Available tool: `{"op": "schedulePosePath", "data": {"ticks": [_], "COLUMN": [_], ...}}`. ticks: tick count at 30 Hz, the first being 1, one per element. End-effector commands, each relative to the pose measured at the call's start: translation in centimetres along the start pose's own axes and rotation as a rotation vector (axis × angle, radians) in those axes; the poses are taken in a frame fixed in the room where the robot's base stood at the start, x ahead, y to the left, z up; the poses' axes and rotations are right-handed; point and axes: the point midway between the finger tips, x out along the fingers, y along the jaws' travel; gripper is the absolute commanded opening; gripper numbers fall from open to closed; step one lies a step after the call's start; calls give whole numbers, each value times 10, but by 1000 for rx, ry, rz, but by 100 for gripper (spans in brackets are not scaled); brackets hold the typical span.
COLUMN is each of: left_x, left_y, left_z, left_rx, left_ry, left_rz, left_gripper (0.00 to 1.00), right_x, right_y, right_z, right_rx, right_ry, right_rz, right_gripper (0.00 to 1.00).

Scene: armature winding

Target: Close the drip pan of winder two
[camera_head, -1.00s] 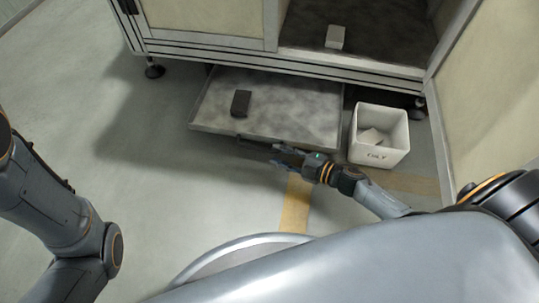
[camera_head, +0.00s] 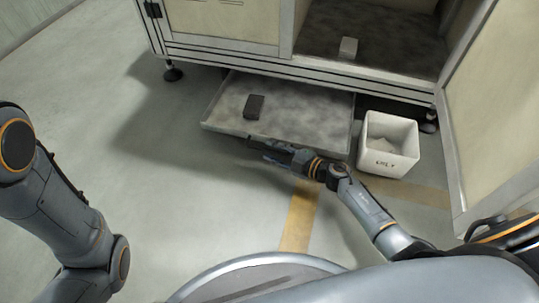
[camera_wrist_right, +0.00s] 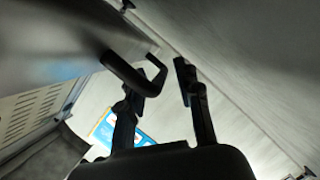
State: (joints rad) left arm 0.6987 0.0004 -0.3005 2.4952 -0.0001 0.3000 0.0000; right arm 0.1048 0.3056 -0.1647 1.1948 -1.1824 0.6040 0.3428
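The drip pan (camera_head: 312,112) is a shallow grey tray with a stained floor, pulled out from under the cabinet. A dark block (camera_head: 254,106) lies in it. My right gripper (camera_head: 262,147) is low at the middle of the pan's front edge, by its handle. In the right wrist view the dark handle (camera_wrist_right: 128,76) shows close to the fingers of my right gripper (camera_wrist_right: 160,88). The fingers are apart, and I cannot tell whether they touch the handle. My left arm shows at the left, but its gripper is outside the view.
A white bin (camera_head: 388,145) with light contents stands on the floor just right of the pan. The cabinet (camera_head: 225,20) rises behind it, with an open door (camera_head: 495,95) at the right. A light block (camera_head: 348,47) lies on its dark shelf. Floor at left is clear.

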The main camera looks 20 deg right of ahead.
Motion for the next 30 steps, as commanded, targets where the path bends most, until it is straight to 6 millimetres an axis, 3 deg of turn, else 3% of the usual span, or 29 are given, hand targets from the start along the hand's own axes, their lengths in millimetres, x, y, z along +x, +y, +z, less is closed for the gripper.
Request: {"op": "schedulePosePath", "data": {"ticks": [4,14,20,30], "left_x": [-8,-8,-8,-8], "left_y": [2,2,2,2], "left_z": [-6,-8,-7,-4], "left_rx": [0,1,1,1], "left_ry": [7,10,7,2], "left_rz": [0,0,0,0], "left_gripper": [84,84,84,84], "right_x": [14,17,17,17], "right_y": [-1,0,0,0], "right_z": [0,-1,-1,0], "right_rx": [-1,0,0,0], "right_ry": [1,0,0,0], "right_rz": [1,-1,0,-1], "right_gripper": [34,34,0,0]}}
